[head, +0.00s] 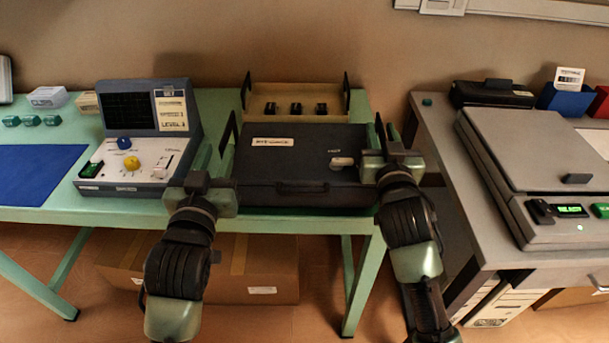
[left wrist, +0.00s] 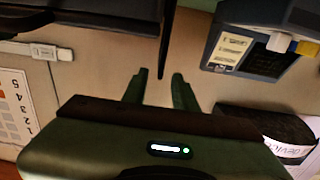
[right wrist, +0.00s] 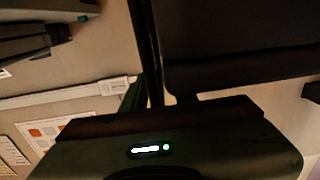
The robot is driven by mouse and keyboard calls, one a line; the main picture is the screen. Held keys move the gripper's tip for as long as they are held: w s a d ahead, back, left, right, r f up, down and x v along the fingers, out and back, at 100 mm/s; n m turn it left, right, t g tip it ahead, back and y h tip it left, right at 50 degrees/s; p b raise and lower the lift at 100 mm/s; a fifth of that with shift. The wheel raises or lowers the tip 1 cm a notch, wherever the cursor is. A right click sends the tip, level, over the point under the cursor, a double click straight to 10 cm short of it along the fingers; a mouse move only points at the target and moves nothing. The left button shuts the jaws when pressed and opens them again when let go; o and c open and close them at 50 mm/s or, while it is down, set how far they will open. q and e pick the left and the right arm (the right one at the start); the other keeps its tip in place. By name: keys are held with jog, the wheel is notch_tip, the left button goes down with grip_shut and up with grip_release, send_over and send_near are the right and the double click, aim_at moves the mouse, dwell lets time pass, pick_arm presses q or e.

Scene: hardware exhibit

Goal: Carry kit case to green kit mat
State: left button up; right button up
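The black kit case (head: 285,165) has a white label and a latch on its lid. It appears to rest on the pale green table (head: 110,212), near its front edge. My left gripper (head: 216,152) is open at the case's left side. A dark upright plate stands near its fingers, and they show apart in the left wrist view (left wrist: 160,82). My right gripper (head: 382,138) is open at the right side, around or beside another dark plate; in the right wrist view one finger is lost in shadow.
A tan tray (head: 262,103) with small black items stands behind the case. A blue-grey instrument (head: 135,135) stands close on the left, beyond it a blue mat (head: 38,175). A grey bench (head: 450,190) with a large grey device (head: 535,160) is right, across a gap. A cardboard box (head: 270,265) sits below.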

pick_arm(q)
jog(key=s, duration=0.3)
jog(key=shift+s, duration=0.2)
pick_arm(e)
jog(key=shift+s, duration=0.15)
pick_arm(q)
jog(key=shift+s, duration=0.15)
pick_arm(e)
jog(key=s, duration=1.1)
jog(key=shift+s+a, duration=0.15)
jog(key=shift+s, duration=0.25)
